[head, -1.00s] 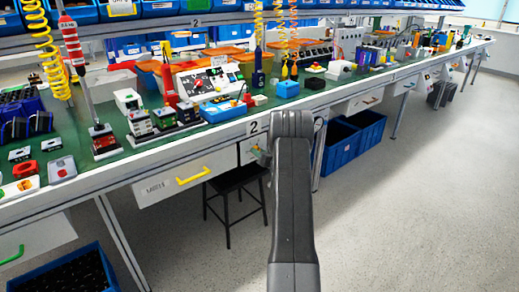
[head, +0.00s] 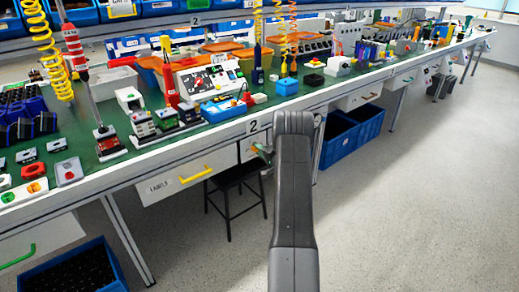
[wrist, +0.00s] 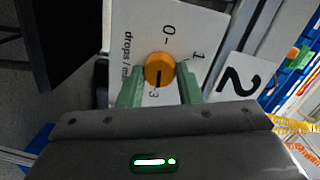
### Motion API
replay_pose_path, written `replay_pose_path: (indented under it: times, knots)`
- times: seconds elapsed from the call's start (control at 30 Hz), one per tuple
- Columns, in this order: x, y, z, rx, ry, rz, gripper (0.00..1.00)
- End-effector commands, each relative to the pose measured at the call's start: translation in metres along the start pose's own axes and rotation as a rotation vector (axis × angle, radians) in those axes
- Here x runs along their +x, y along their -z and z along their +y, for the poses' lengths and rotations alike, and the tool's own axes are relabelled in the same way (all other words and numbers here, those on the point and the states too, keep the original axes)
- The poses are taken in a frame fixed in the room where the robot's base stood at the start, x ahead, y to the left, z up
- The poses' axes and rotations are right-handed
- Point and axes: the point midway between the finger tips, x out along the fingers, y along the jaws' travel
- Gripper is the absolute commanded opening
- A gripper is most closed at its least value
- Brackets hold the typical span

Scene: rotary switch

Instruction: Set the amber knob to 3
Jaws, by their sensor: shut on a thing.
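The amber knob (wrist: 160,69) shows in the wrist view on a white plate (wrist: 127,20), with a dark pointer line on its face. The line points down in the picture, toward the printed 3 beside the knob's lower edge. The printed 0 is above the knob and the 1 is to its upper right. My gripper (wrist: 160,76) has its two green fingers on either side of the knob and is shut on it.
A "2" label (wrist: 238,83) is right of the plate. In the head view, the green-topped bench (head: 217,138) is crowded with devices. A dark stool (head: 232,184) and blue bins (head: 350,138) stand underneath. The floor at right is clear.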

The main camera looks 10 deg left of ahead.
Motion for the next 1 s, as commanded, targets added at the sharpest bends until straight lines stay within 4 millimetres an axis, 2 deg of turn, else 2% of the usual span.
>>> replay_pose_path:
  times: [0.3,0.8,0.83,0.93,1.0]
  knots:
    - [-0.0006,0.0001,0.0013,0.105,0.003,-0.006,0.09]
    - [-0.0006,0.0,0.0017,0.122,0.004,-0.006,0.09]
    - [-0.0007,0.0001,0.0017,0.122,0.004,-0.006,0.35]
    - [-0.0006,0.0002,0.0015,0.122,0.004,-0.006,0.53]
    - [-0.0005,0.0002,0.0012,0.121,0.004,-0.006,0.53]
